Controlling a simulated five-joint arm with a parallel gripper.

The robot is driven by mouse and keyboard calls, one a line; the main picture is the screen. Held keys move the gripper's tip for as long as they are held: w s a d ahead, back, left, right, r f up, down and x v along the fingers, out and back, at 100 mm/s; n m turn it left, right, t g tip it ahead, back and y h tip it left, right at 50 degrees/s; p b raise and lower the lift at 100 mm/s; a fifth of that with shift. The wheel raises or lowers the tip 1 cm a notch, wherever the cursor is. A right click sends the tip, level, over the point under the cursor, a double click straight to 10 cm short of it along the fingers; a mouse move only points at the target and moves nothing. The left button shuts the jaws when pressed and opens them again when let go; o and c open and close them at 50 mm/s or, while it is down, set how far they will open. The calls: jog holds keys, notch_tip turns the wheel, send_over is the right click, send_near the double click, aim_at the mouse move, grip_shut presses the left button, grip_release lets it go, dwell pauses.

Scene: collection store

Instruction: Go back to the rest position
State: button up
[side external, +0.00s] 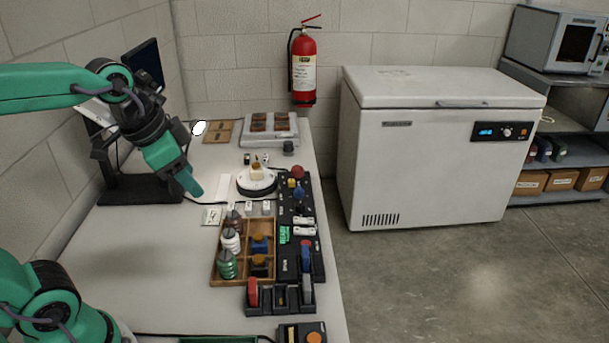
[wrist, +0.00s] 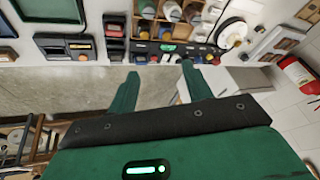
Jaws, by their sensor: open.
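My gripper (side external: 188,182) is above the left part of the bench in the side view, pointing down and to the right, apart from the objects there. In the wrist view my gripper (wrist: 160,82) shows two green fingers spread apart with nothing between them. The white bench top (side external: 130,245) lies below it. No object is held.
A wooden tray (side external: 217,278) with several bottles stands on the bench, beside a black panel (side external: 318,262) of coloured parts. A round white device (side external: 257,190) stands behind the tray. A white chest freezer (side external: 430,165) and a red extinguisher (side external: 303,72) are beyond.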

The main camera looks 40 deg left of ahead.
jog(key=s+n, duration=0.1)
jog(key=s+f+n, duration=0.1)
jog(key=s, duration=0.1)
jog(key=s+f+n, duration=0.1)
jog(key=n, duration=0.1)
jog(key=shift+s+f+t, duration=0.15)
jog(key=shift+s+t, duration=0.2)
jog(key=shift+t, duration=0.05)
jog(key=shift+c, duration=0.2)
dwell(0.5)
